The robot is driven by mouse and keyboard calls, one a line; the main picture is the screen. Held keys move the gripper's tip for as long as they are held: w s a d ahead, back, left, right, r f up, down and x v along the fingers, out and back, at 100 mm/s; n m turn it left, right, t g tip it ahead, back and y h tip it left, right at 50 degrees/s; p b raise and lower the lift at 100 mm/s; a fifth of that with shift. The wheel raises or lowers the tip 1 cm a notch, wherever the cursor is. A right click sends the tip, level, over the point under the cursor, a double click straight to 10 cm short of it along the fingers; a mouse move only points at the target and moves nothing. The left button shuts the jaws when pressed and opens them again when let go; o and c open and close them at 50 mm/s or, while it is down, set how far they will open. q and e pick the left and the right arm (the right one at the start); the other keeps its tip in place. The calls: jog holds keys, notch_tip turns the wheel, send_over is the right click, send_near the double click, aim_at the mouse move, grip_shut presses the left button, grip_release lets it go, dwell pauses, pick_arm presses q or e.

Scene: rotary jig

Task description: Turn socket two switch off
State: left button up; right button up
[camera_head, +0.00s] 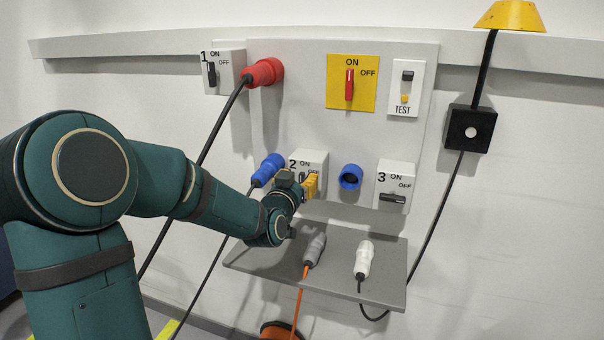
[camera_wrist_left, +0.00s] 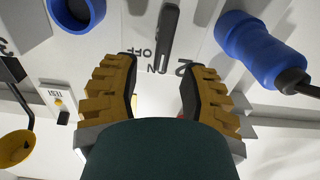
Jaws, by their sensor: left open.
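The socket two switch box (camera_head: 322,160) is white, marked 2, ON and OFF, low on the grey panel. Its dark lever (camera_wrist_left: 170,38) stands lengthwise, its end by the ON mark, in the left wrist view, which is turned upside down. My left gripper (camera_head: 311,186) is in front of this box and hides part of its lever in the head view. Its yellow fingers are open in the left wrist view (camera_wrist_left: 163,68), one to each side of the lever's line, with nothing between the tips. Whether they touch the box, I cannot tell. My right gripper is not in view.
A blue plug (camera_head: 268,169) with a cable sits left of box two, and an empty blue socket (camera_head: 350,177) to its right. Switch three (camera_head: 393,198) has its lever crosswise. A grey shelf (camera_head: 335,277) below holds a grey plug (camera_head: 314,249) and white plug (camera_head: 363,260).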

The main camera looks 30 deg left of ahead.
pick_arm(q)
jog(key=shift+x, duration=1.35)
jog(key=shift+o, duration=0.2)
grip_shut()
